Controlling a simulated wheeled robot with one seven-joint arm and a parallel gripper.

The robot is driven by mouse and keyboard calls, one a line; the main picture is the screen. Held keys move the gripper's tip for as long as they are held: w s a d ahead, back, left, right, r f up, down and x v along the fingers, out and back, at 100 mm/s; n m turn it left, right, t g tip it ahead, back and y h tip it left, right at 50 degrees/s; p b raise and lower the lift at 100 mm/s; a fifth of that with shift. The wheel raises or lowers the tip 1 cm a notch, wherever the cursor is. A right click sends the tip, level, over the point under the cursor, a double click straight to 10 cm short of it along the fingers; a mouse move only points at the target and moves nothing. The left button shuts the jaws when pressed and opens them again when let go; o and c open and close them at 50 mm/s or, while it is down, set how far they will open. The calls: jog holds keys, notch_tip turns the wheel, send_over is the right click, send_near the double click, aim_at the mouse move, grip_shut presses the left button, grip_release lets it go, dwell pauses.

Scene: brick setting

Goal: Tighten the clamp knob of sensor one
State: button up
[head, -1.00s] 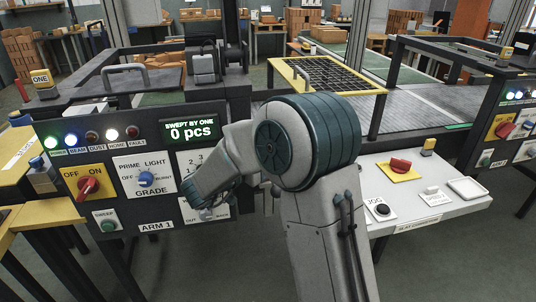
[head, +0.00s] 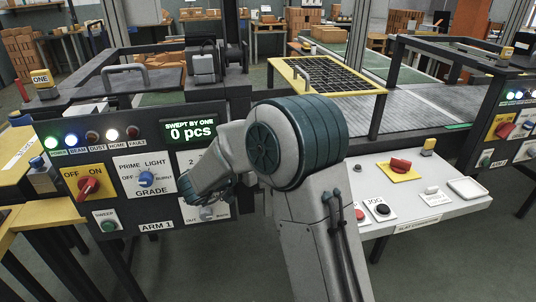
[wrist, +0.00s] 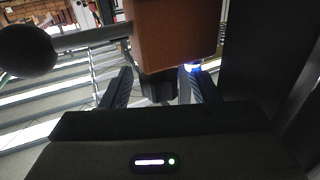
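In the wrist view a round black knob (wrist: 27,50) sits at the upper left beside a grey rod. I cannot tell whether it is the clamp knob of sensor one. An orange-brown block (wrist: 172,35) hangs just beyond my gripper (wrist: 161,72), with a dark part (wrist: 156,86) below it between the fingers. The fingers are apart, and I see no clear contact. A small blue-white light (wrist: 193,67) glows by the right fingertip. A yellow-topped box marked ONE (head: 42,78) stands at the left.
The arm 1 panel (head: 130,160) with switches and lamps is close behind my wrist. A white control shelf (head: 440,208) with a red switch (head: 401,166) juts out at right. Black frame rails and a yellow-edged grid (head: 325,75) lie beyond.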

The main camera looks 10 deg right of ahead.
jog(key=shift+a, duration=0.1)
jog(key=v, duration=1.3)
jog(key=shift+s+a, duration=0.2)
jog(key=shift+a, duration=0.1)
